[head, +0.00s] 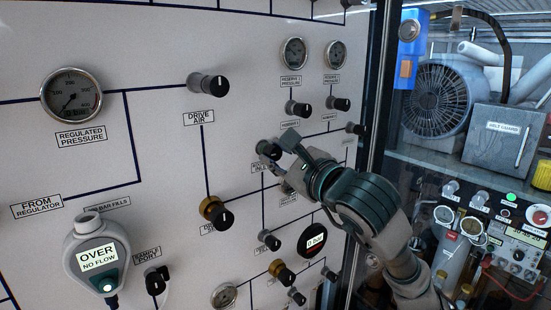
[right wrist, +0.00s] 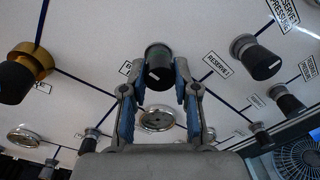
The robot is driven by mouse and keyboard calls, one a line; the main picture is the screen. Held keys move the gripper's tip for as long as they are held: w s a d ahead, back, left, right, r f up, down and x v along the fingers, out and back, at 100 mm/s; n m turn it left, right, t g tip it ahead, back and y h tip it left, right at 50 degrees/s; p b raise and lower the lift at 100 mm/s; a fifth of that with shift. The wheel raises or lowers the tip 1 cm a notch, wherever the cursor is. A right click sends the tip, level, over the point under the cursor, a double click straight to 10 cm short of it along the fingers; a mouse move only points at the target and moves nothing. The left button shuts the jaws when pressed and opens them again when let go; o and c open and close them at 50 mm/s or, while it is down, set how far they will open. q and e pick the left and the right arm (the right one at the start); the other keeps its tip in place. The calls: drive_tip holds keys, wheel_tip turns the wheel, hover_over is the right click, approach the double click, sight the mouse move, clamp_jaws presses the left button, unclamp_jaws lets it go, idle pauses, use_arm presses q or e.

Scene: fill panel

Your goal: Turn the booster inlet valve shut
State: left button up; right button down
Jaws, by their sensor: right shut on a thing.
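The booster inlet valve is a black knob (head: 266,149) on the white panel, right of centre in the head view, with a partly hidden label just below it. My right gripper (head: 279,148) reaches it from the right and is shut on it. In the right wrist view the knob (right wrist: 158,62) sits between the two blue-padded fingers (right wrist: 158,75), one on each side. The gripper hides part of the label and the panel around the knob. My left gripper is not in view.
Other knobs stand close by: drive air (head: 208,84), a brass-collared valve (head: 216,212) and the reserve knobs (head: 298,108). A small round display (head: 312,240) lies below my gripper. A frame post (head: 377,90) edges the panel at right, with machinery beyond.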

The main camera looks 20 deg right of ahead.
drive_tip(key=m, duration=0.2)
drive_tip(key=f+m, duration=0.1)
drive_tip(key=shift+w+a+m+b, duration=0.1)
drive_tip(key=shift+m+b, duration=0.2)
drive_tip(key=shift+m, duration=0.1)
drive_tip(key=m, duration=0.4)
drive_tip(key=shift+m+b, duration=0.3)
drive_tip(key=m, duration=0.2)
drive_tip(key=shift+m+g, duration=0.3)
drive_tip(key=shift+m, duration=0.9)
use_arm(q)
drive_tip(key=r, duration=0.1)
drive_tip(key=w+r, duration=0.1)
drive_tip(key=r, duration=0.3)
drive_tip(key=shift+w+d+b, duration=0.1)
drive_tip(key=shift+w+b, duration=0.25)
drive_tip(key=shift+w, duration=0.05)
use_arm(e)
drive_tip(key=m, duration=0.4)
drive_tip(key=shift+a+r, duration=0.1)
drive_tip(key=shift+m, duration=0.3)
drive_tip(key=c, duration=0.9)
unclamp_jaws()
drive_tip(key=shift+o, duration=0.2)
drive_tip(key=shift+r, duration=0.1)
